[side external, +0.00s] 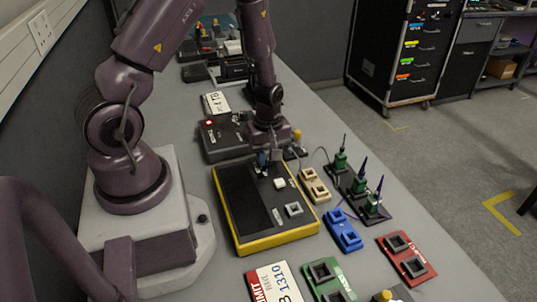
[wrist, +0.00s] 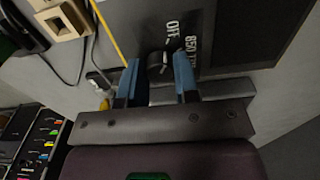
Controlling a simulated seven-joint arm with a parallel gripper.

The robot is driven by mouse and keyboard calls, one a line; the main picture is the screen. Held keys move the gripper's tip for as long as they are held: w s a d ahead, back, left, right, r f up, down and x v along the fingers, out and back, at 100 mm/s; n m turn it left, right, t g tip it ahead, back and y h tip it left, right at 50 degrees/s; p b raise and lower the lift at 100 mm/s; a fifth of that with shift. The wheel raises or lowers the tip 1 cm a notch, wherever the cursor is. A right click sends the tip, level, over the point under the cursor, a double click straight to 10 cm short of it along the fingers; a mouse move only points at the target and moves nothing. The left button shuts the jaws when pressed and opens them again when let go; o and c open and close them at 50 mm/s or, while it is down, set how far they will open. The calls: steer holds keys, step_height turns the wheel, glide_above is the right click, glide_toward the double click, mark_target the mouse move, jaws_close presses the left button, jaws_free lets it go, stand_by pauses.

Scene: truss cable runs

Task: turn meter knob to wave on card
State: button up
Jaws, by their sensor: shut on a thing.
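The meter (side external: 245,200) is a dark box with a yellow edge and a black screen, lying on the bench in the side view. Its dark face (wrist: 208,18) fills the upper middle of the wrist view, with white labels OFF and 850 and a partly hidden one. The small dark knob (wrist: 159,63) stands between my blue fingertips, its far part showing. My gripper (side external: 263,161) is at the meter's far end, shut on the knob; it also shows in the wrist view (wrist: 158,80).
A second card (side external: 215,103) lies behind a dark box (side external: 222,140) with a red light. Beige (side external: 314,186), blue (side external: 342,230) and red (side external: 407,257) socket blocks stand to the right. Green plugs (side external: 359,184) with thin cables stand close by.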

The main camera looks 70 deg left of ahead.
steer(key=shift+m, duration=0.3)
steer(key=m, duration=0.7)
steer(key=shift+m, duration=0.3)
steer(key=m, duration=0.3)
steer(key=shift+m, duration=2.1)
steer(key=o, duration=0.9)
steer(key=shift+r, duration=0.1)
